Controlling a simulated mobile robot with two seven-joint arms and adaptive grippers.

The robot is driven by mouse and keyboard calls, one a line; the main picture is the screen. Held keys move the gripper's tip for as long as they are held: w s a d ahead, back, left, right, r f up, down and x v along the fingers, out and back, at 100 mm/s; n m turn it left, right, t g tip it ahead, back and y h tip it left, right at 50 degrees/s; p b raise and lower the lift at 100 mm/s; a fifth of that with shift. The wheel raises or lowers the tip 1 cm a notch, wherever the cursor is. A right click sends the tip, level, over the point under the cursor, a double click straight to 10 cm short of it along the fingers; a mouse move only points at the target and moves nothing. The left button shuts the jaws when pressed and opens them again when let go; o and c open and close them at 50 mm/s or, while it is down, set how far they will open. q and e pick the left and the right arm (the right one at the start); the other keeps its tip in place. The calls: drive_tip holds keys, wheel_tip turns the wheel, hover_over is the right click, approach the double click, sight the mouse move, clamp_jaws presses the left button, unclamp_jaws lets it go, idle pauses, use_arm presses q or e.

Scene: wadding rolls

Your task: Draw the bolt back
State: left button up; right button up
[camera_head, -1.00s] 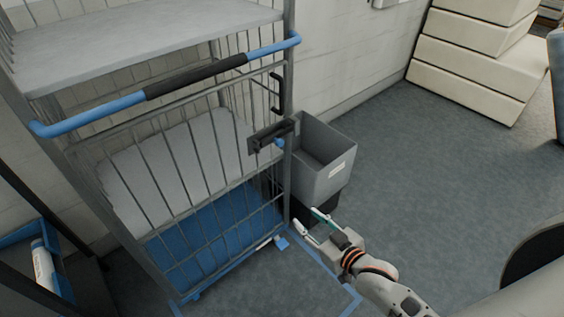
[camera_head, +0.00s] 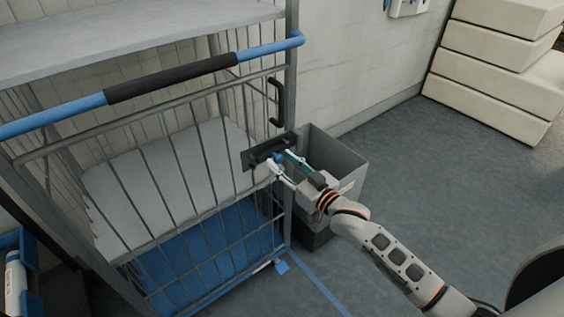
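The bolt (camera_head: 258,153) is a dark bar-like fitting on the right edge of the cage trolley's barred gate (camera_head: 175,190), below a black pull handle. A small blue knob (camera_head: 278,157) shows at its right part. My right gripper (camera_head: 280,160) is at the bolt, coming from the lower right. Its two fingers, one pale and one teal-edged, are apart, with the blue knob between or just beyond their tips. Contact cannot be told. My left gripper is not in view.
A grey bin (camera_head: 335,160) stands behind my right gripper, close to the trolley's right post. A blue push bar (camera_head: 265,50) with a black grip crosses above the gate. Pale stacked blocks (camera_head: 490,75) stand at the back right. The floor at right is clear.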

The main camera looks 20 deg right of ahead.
sight(259, 161)
drive_tip(key=shift+w+a, duration=0.1)
drive_tip(key=shift+w, duration=0.2)
clamp_jaws()
drive_tip(key=a, duration=0.1)
drive_tip(key=s+a+p, duration=0.1)
drive_tip(key=a, duration=0.2)
drive_tip(key=shift+s+a+r+p, duration=0.15)
drive_tip(key=shift+s+p, duration=0.15)
drive_tip(key=shift+p, duration=0.05)
drive_tip(key=shift+a, duration=0.15)
drive_tip(key=shift+s, duration=0.1)
unclamp_jaws()
drive_tip(key=shift+a, duration=0.1)
